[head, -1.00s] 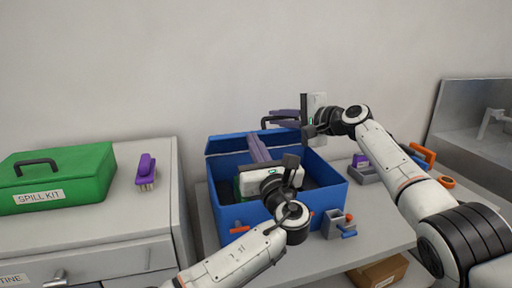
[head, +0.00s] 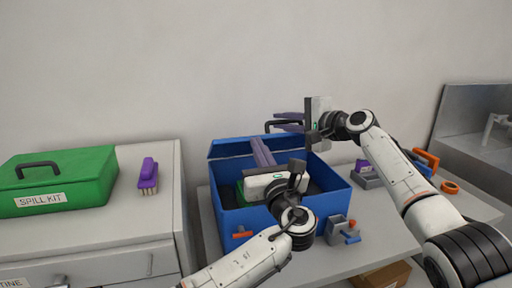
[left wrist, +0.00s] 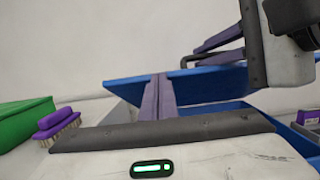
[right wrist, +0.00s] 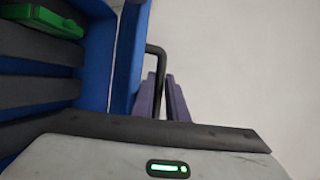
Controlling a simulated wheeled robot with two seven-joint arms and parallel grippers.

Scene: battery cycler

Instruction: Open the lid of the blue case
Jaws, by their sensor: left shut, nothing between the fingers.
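The blue case (head: 328,200) stands on the grey bench, with its lid (head: 228,149) raised at the back and the inside visible. The lid's black handle (head: 268,127) is beyond the lid and lies along the fingers of my right gripper (head: 278,122); in the right wrist view the handle (right wrist: 157,50) runs between the two fingers. Whether they press on it, I cannot tell. My left gripper (head: 256,144) is shut and empty over the case, its purple fingertips pointing at the lid; in the left wrist view they overlap the lid (left wrist: 205,82).
A green spill kit (head: 58,182) and a purple brush (head: 148,175) sit on the left cabinet. A grey holder (head: 337,229) stands before the case. Another grey holder (head: 368,180) and orange-handled items (head: 428,160) are at the right. A cardboard box (head: 385,276) is below.

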